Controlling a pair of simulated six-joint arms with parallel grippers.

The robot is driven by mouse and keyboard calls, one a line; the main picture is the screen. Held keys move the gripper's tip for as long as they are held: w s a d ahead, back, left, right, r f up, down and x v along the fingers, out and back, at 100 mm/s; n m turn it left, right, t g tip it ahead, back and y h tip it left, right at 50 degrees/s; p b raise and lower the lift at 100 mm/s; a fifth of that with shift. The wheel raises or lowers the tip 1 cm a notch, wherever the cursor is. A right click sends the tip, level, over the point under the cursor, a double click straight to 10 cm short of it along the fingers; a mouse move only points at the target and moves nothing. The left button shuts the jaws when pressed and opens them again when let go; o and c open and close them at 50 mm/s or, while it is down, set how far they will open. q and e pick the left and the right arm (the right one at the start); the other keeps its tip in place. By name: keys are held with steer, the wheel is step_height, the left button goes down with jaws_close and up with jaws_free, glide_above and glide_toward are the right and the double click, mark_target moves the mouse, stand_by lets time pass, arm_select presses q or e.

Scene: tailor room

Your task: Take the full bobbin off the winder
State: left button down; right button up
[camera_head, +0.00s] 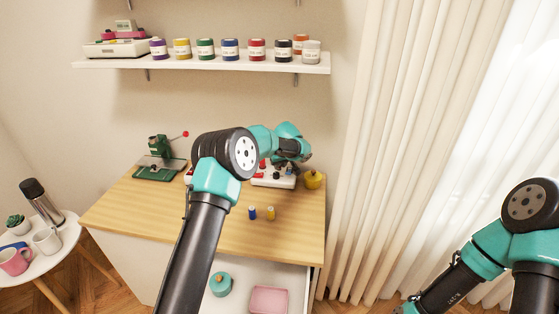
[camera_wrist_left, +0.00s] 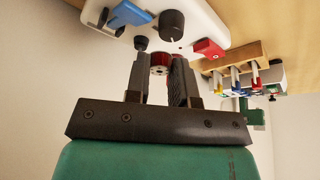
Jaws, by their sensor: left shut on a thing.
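The white winder (camera_head: 273,181) stands at the back of the wooden table, partly hidden by my left arm. In the left wrist view the winder (camera_wrist_left: 205,22) fills the top, with a blue lever, a black knob and a red part. My left gripper (camera_head: 290,163) is over it in the head view. In the wrist view its two fingers (camera_wrist_left: 164,72) are shut on a small red bobbin (camera_wrist_left: 159,58) close to the winder's face. I cannot tell whether the bobbin is still on its spindle. My right gripper is out of view.
Blue (camera_head: 252,212) and yellow (camera_head: 270,213) spools stand on the table (camera_head: 225,231). A yellow pot (camera_head: 313,180) is right of the winder, a green press (camera_head: 158,160) at left. A wooden rack (camera_wrist_left: 235,56) is beside the winder. The front drawer is open, holding a pink tray (camera_head: 268,299).

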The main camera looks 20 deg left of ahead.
arm_select(q)
steer(key=s+d, duration=0.2)
steer(key=s, duration=0.7)
steer(key=shift+s+d+r, duration=0.2)
steer(key=shift+d+r, duration=0.15)
steer(key=shift+r, duration=0.1)
